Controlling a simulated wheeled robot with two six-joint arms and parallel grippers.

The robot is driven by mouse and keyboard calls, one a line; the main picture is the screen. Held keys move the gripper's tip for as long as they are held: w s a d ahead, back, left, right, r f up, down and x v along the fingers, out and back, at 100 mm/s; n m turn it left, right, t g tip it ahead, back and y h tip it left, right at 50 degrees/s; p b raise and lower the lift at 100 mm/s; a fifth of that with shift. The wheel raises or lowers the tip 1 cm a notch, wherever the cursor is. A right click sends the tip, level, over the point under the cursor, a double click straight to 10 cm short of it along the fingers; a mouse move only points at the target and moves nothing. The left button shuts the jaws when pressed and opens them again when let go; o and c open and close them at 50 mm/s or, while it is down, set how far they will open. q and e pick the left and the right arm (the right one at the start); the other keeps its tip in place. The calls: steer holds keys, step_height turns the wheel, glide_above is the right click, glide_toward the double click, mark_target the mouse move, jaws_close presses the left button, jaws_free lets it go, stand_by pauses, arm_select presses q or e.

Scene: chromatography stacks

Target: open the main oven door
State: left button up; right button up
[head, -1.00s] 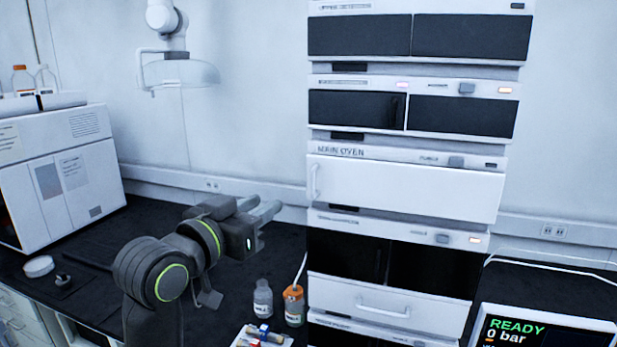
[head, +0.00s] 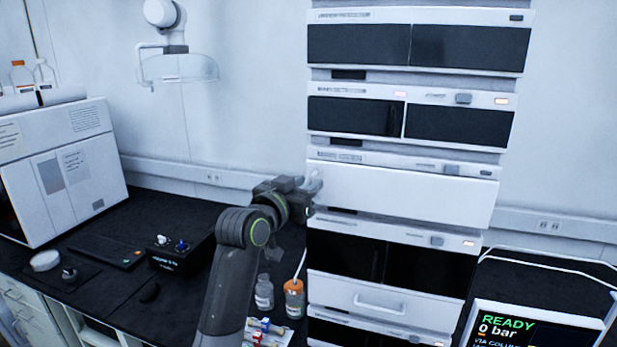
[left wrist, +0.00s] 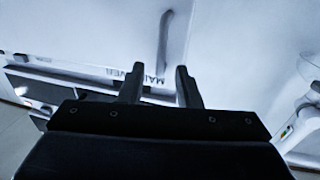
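The main oven door (head: 410,195) is a plain white panel in the middle of the instrument stack, and it looks closed. My left gripper (head: 316,188) is at the door's left edge and covers the door handle in the head view. In the left wrist view the gripper (left wrist: 160,85) has its two dark fingers apart with nothing between them. The door handle (left wrist: 163,45), a pale bar, shows just beyond the fingertips, roughly in line with the gap. The MAIN OVEN label (left wrist: 135,74) shows behind the fingers. My right gripper is not in view.
Dark-fronted modules sit above and below the oven. Two bottles, one clear (head: 264,292) and one orange-capped (head: 294,298), stand below my left arm beside the stack. A black box with knobs (head: 180,252) is on the bench at left. A READY screen (head: 520,330) is lower right.

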arm_select(q)
steer(key=shift+w+d, duration=0.35)
steer(key=shift+w, duration=0.25)
jaws_close()
